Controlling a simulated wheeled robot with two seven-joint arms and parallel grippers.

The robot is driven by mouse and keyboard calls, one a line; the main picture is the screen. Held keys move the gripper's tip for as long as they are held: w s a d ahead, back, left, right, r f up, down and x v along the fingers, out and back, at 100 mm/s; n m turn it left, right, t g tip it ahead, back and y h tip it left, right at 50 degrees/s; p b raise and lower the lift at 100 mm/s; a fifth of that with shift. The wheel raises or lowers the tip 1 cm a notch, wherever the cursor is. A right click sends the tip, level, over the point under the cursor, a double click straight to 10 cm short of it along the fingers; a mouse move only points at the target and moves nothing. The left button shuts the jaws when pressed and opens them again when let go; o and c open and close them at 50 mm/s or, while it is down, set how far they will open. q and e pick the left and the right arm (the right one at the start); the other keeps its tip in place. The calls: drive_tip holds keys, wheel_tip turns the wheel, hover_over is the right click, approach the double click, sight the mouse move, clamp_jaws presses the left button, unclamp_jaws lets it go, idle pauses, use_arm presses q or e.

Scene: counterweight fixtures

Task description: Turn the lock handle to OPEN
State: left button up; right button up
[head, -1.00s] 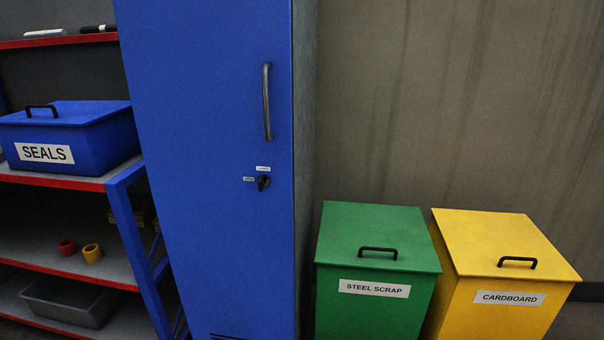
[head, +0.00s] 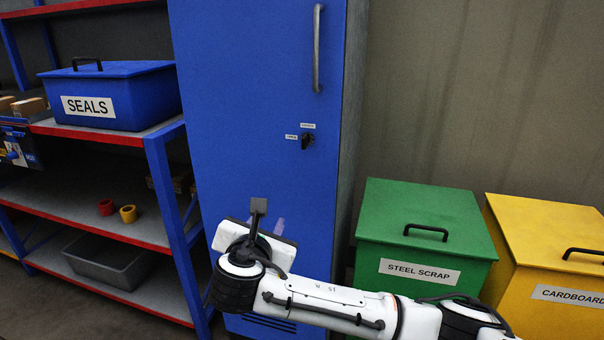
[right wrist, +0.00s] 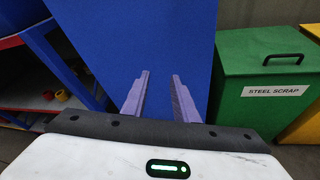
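The lock handle (head: 307,142) is a small black knob on the blue cabinet door (head: 250,100). One small white label (head: 308,126) sits above it and another (head: 291,137) to its left; their print is too small to read. My right gripper (head: 279,224) is below the lock handle, in front of the lower door. In the right wrist view its two purple fingers (right wrist: 160,92) stand apart with nothing between them, pointing at the blue door (right wrist: 155,40). The lock handle does not show in the right wrist view. My left gripper is not in view.
A long vertical door pull (head: 317,48) is above the lock. Shelving (head: 160,150) with a blue SEALS box (head: 130,95) stands at the left. A green STEEL SCRAP bin (head: 385,225) and a yellow CARDBOARD bin (head: 540,300) stand at the right.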

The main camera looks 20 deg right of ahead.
sight(303, 143)
drive_tip(key=w+d+r+n+t+h+b, duration=0.15)
drive_tip(key=d+r+h, duration=0.35)
drive_tip(key=r, duration=0.7)
drive_tip(key=x, duration=0.9)
drive_tip(key=shift+w+d, duration=0.1)
drive_tip(key=shift+w, duration=0.3)
clamp_jaws()
